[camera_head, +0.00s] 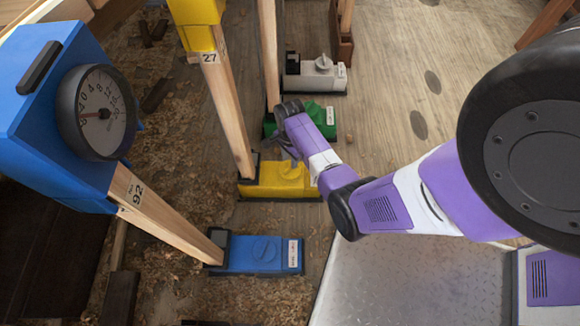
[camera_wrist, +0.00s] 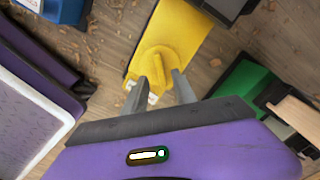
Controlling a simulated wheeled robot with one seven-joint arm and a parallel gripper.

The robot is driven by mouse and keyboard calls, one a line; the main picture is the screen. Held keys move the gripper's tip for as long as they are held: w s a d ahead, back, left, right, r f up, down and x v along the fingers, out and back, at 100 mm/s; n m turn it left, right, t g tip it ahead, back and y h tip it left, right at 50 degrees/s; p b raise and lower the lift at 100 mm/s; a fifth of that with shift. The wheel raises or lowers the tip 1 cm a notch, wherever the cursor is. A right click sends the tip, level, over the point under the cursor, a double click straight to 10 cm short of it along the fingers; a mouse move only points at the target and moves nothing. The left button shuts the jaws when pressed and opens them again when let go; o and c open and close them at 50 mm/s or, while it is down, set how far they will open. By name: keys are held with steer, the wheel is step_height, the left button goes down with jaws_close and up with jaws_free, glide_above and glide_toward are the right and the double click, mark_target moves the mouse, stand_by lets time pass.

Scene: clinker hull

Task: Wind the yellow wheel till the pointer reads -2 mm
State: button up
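The yellow wheel (camera_wrist: 158,62) is a round knob with a raised bar, on top of the yellow base block (camera_wrist: 182,25). In the head view the yellow block (camera_head: 262,181) stands at the foot of a wooden post, and its wheel (camera_head: 291,171) is partly visible. My gripper (camera_wrist: 160,78) is open, its two fingers apart and pointing at the wheel's near side. I cannot tell whether they touch it. In the head view my gripper (camera_head: 285,150) is just above the yellow block. The yellow gauge housing (camera_head: 196,14) is cut off at the top; its pointer is not visible.
A blue gauge (camera_head: 100,112) with a red pointer stands left, above a blue base block (camera_head: 260,254). A green block (camera_head: 325,119) lies close behind the yellow one, a white block (camera_head: 316,76) farther back. Wooden posts rise from the blocks. Shavings cover the floor on the left.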

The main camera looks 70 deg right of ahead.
mark_target(290, 170)
steer(key=shift+f+b, duration=0.95)
steer(key=shift+f, duration=1.3)
jaws_close()
